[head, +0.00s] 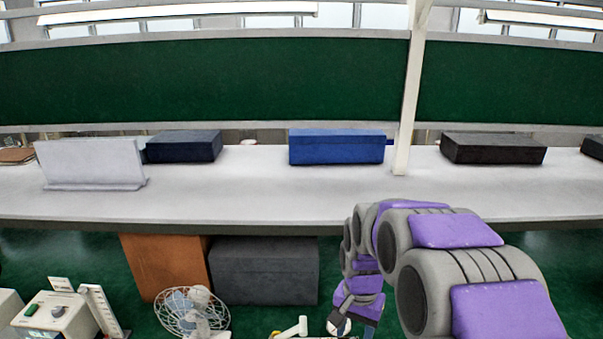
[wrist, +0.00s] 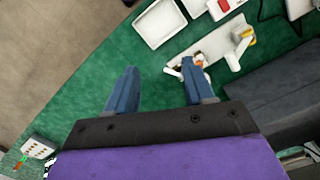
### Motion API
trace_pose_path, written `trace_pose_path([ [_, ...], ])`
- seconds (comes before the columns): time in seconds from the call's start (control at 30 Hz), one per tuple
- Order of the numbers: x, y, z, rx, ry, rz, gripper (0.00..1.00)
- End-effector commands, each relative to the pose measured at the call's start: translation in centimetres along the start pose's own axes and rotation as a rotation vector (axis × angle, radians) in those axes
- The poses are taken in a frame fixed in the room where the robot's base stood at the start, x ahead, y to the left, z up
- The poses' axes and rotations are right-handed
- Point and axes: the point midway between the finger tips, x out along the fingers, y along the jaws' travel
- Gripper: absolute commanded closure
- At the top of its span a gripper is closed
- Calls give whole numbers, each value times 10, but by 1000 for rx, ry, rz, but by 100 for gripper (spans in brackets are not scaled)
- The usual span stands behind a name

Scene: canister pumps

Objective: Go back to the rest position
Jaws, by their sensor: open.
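My gripper (wrist: 155,88) shows in the wrist view with its two blue fingers spread apart and nothing between them. It points down toward the green floor (wrist: 100,105). In the head view my purple and grey arm reaches out from the lower right, and my gripper (head: 352,322) hangs low in front of the long table, near the bottom edge. A small white and orange item (wrist: 198,60) lies beyond the right fingertip in the wrist view, apart from it as far as I can tell. No canister pump can be clearly made out.
The long grey table (head: 240,195) carries a blue box (head: 337,146), dark boxes and a pale panel (head: 90,163). Below stand an orange box (head: 166,266), a grey box (head: 264,271), a white fan (head: 192,311) and a cream device (head: 50,315). White trays (wrist: 160,22) lie beyond my gripper.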

Motion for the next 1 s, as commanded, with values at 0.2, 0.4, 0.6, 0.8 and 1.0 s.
trace_pose_path([
  [0.2,-14,40,60,-125,-11,8,47],
  [0.4,-15,78,116,-238,-32,19,47],
  [0.6,-7,113,172,-348,-51,26,47],
  [0.8,7,141,218,-437,-67,29,47],
  [1.0,15,153,238,-478,-79,30,47],
])
